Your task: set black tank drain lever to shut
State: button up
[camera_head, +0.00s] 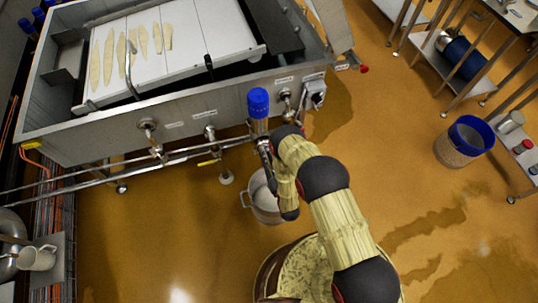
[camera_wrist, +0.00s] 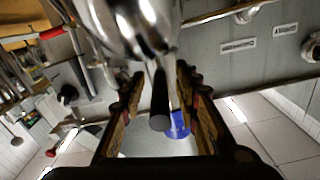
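In the wrist view a black rod-like lever (camera_wrist: 160,103) sticks out toward the camera from a shiny metal valve body (camera_wrist: 140,28). My gripper (camera_wrist: 160,78) has one finger on each side of the lever, with visible gaps between fingers and lever. It looks open, and I cannot tell whether either finger touches the lever. In the head view my arm reaches the front side of the steel tank (camera_head: 185,115), near its right end. My fingers and the black lever are hidden or too small to make out there.
A blue-topped fitting (camera_head: 258,103) stands close to my wrist. A yellow-handled valve (camera_head: 208,162) and pipes run along the tank's front. A pail (camera_head: 262,200) stands below my wrist. A blue-rimmed bin (camera_head: 465,140) stands at the right. A red handle (camera_wrist: 52,33) shows in the wrist view.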

jog(key=shift+x, duration=0.95)
jog(key=shift+c, duration=1.4)
grip_shut()
